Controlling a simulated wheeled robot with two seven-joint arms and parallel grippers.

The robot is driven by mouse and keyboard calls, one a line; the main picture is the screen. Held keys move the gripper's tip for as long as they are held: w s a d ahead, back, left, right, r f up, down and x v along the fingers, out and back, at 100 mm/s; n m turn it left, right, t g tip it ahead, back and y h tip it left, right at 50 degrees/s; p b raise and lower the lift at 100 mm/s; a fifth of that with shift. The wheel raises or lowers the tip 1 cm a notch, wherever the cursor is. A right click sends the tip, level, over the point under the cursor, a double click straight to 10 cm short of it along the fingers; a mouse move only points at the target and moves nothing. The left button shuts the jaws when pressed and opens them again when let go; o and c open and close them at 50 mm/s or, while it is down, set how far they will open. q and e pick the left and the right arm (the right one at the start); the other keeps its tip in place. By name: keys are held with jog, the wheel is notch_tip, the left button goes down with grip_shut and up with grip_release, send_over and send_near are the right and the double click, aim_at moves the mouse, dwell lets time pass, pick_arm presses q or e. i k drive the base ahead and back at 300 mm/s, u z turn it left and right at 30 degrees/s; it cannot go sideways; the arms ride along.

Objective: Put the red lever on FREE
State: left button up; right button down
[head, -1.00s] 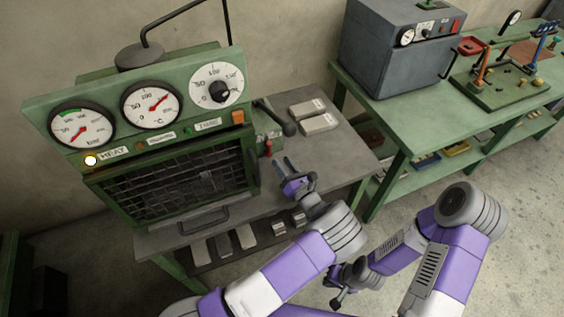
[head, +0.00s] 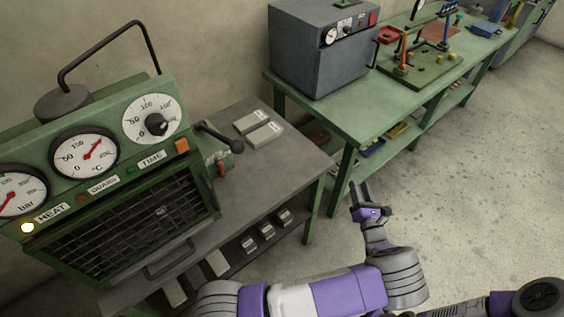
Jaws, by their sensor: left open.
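A small red lever (head: 221,170) hangs on the green box at the right side of the green heated press (head: 120,185). No FREE marking can be read in this view. A longer dark lever with a black ball knob (head: 236,146) sticks out just above it. My left gripper (head: 360,194) is open and empty. In the picture it is well to the right of the red lever, past the grey bench's right end and in front of the green table. My right gripper is out of view; only part of that arm shows at the bottom right.
The grey bench (head: 275,165) carries two pale blocks (head: 259,129). Its lower shelf holds several metal pieces. A green table (head: 345,115) with a blue-grey box (head: 320,65) and a lever fixture (head: 430,68) stands to the right. The floor is clear.

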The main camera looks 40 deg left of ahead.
aim_at(220, 164)
jog(key=z, duration=1.6)
jog(key=k, duration=0.25)
jog(key=u, duration=2.35)
jog(key=i, duration=0.5)
jog(key=u, duration=0.05)
